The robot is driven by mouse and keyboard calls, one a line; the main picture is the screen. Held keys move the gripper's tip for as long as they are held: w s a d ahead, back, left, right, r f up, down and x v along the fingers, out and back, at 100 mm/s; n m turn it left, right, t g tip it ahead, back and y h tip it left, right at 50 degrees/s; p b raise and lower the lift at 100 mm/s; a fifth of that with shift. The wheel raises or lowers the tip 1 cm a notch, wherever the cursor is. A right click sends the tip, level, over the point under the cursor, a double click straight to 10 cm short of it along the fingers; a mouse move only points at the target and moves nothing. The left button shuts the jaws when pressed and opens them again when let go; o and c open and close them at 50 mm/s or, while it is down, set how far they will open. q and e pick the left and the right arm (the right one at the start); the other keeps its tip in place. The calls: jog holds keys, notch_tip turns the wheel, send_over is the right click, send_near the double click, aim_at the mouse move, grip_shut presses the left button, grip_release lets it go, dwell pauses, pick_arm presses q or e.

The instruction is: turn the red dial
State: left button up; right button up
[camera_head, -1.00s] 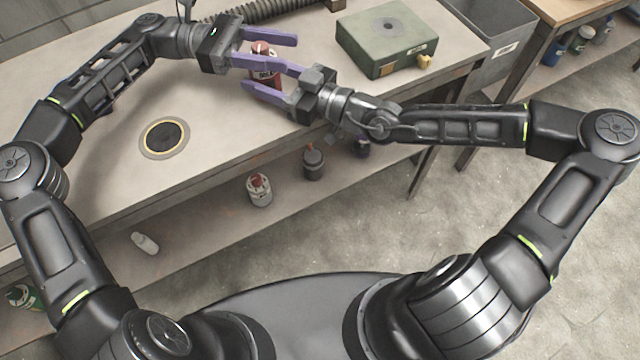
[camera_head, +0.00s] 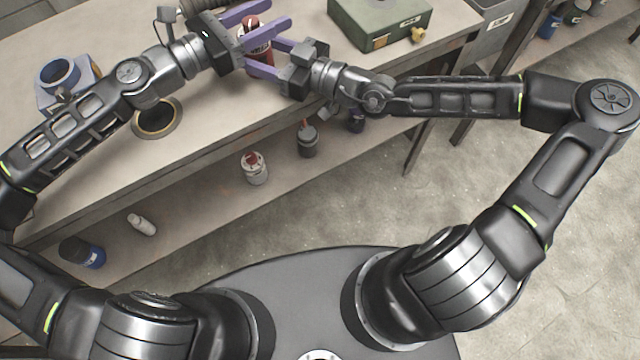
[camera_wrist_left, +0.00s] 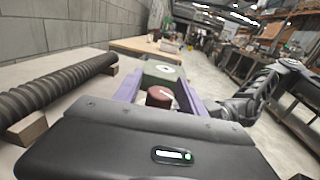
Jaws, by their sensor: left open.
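The red dial (camera_head: 249,26) is a dark red cylinder with a light mark on its top, best seen in the left wrist view (camera_wrist_left: 159,97). Below it in the head view is a red body with a pale label, partly covered by purple fingers. My left gripper (camera_head: 280,13) is open, its fingers on either side of the dial; the left wrist view shows gaps beside it. My right gripper (camera_head: 272,57) has its fingers around the lower red body; whether they press on it is unclear.
A green box (camera_head: 380,22) stands at the back right of the workbench (camera_head: 190,150). A ribbed hose (camera_wrist_left: 60,88) lies on the left in the wrist view. A round ring (camera_head: 157,118) and a blue-ringed fixture (camera_head: 62,78) are on the left.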

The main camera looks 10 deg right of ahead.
pick_arm(q)
jog(key=shift+w+n+t+y, duration=0.1)
jog(key=shift+n+t+y, duration=0.65)
jog(key=shift+t, duration=0.45)
jog(key=v, duration=1.2)
jog(key=s+d+f+m+g, duration=0.3)
jog(key=s+d+m+g, duration=0.2)
jog(key=s+d+g, duration=0.55)
jog(key=s+d+f+m+g+y, duration=0.1)
jog(key=s+f+m+g+y, duration=0.1)
jog(key=s, duration=0.4)
jog(key=s+d+f+m+g+y, duration=0.1)
jog(key=s+f+m+g+y, duration=0.1)
jog(key=s+y, duration=0.3)
jog(key=shift+s+d+f+m+g, duration=0.4)
jog(key=shift+s+f, duration=0.5)
jog(key=shift+s, duration=0.3)
jog(key=shift+a, duration=0.1)
jog(key=shift+c, duration=0.2)
